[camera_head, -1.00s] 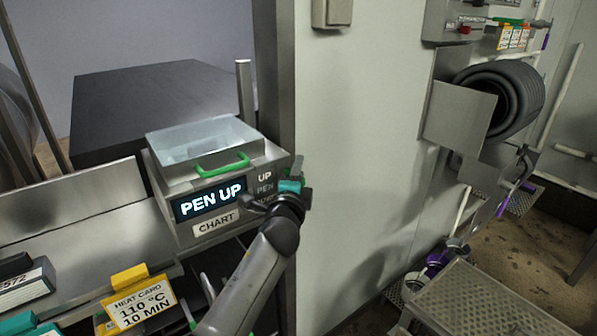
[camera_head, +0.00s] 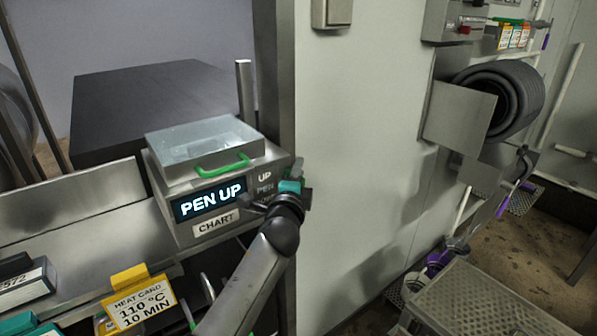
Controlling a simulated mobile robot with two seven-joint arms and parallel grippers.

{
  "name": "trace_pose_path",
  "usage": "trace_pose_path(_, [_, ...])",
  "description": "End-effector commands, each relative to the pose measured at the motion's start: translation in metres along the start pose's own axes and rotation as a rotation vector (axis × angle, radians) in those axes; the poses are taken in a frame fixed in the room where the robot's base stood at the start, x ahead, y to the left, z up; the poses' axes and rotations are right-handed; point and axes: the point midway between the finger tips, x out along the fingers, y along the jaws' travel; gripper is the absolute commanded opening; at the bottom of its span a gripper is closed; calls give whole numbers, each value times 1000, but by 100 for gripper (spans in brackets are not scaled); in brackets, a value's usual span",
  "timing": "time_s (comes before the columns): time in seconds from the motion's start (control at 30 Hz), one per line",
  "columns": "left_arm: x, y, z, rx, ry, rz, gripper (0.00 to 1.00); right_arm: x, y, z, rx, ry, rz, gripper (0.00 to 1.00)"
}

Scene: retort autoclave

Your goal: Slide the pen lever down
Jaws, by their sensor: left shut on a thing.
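The chart recorder (camera_head: 180,215) is a metal box with a clear lid and a green handle (camera_head: 222,167). Its lit display (camera_head: 209,199) reads PEN UP, above a CHART label. On its right side are the words UP and PEN; the lower lettering is covered by my gripper. My left gripper (camera_head: 288,184) is at this right side, shut on a small part there that I take to be the pen lever. The lever itself is mostly hidden by the gripper. My right gripper is not in view.
A yellow-topped heat card (camera_head: 138,305) reading 110 °C, 10 MIN stands at the lower left. A pale wall panel (camera_head: 365,150) rises just right of the recorder. A perforated metal box (camera_head: 485,305) is at the lower right.

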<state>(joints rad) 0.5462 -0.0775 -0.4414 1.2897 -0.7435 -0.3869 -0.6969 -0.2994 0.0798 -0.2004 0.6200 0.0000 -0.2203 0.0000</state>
Motion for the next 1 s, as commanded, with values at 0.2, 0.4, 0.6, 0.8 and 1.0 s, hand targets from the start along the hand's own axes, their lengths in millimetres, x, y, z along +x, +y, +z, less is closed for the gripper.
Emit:
trace_pose_path(0.2, [0, 0, 0, 0, 0, 0, 0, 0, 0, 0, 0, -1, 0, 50])
trace_pose_path(0.4, [0, 0, 0, 0, -1, 0, 0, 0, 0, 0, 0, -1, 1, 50])
trace_pose_path(0.6, [0, 6, 0, 0, -1, 0, 0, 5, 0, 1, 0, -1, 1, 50])
trace_pose_path(0.8, [0, 28, 0, 0, -1, 1, 0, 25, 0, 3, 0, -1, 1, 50])
trace_pose_path(1.0, [0, 54, 0, -1, -1, 2, 0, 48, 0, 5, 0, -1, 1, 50])
